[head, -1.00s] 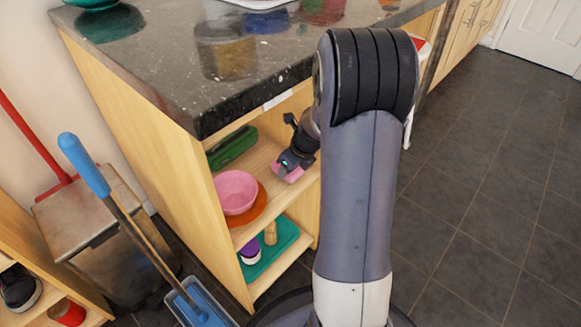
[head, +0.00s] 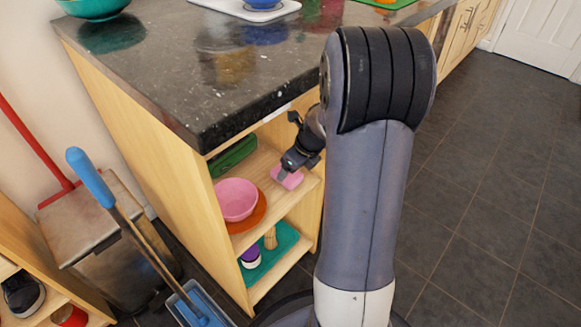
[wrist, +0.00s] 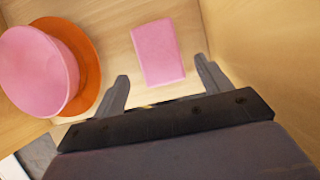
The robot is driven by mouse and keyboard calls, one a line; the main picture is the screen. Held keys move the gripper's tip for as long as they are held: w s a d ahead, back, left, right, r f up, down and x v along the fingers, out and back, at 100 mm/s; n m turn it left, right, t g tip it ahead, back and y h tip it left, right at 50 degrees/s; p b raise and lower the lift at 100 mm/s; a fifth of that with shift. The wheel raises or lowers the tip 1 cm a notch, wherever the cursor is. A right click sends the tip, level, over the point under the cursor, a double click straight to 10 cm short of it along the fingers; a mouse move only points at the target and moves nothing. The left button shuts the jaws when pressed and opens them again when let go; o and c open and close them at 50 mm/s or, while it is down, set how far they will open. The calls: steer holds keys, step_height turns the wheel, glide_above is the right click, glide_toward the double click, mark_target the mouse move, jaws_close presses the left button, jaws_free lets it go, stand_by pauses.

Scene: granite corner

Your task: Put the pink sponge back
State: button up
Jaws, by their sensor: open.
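The pink sponge (head: 287,179) lies flat on the upper shelf of the open wooden unit, to the right of a pink bowl. In the wrist view the sponge (wrist: 158,53) lies on bare shelf wood, beyond my fingertips. My gripper (wrist: 162,84) is open and empty, its two fingers spread to either side of the sponge's near end. The sponge looks apart from both fingers. In the head view my gripper (head: 285,167) is inside the shelf opening just behind the sponge, partly hidden by its own wrist.
The pink bowl (head: 237,199) sits on an orange plate (wrist: 92,62) left of the sponge. A green object (head: 233,157) lies deeper on that shelf. The shelf's side wall (wrist: 262,45) is close on the right. The dark countertop (head: 200,70) overhangs above.

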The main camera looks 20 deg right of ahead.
steer(key=shift+p+v, duration=0.4)
steer(key=shift+v, duration=1.05)
steer(key=shift+f, duration=0.1)
steer(key=b+x, duration=0.4)
steer(key=x, duration=0.3)
steer(key=shift+w+f, duration=0.15)
steer(key=shift+f, duration=0.2)
step_height(320, 180, up, 3)
steer(key=shift+r+p, duration=0.15)
steer(key=shift+p, duration=1.1)
steer(key=shift+r, duration=0.4)
steer(key=shift+s+d, duration=0.2)
steer(key=shift+s, duration=0.35)
steer(key=shift+f, duration=0.1)
steer(key=shift+w, duration=0.1)
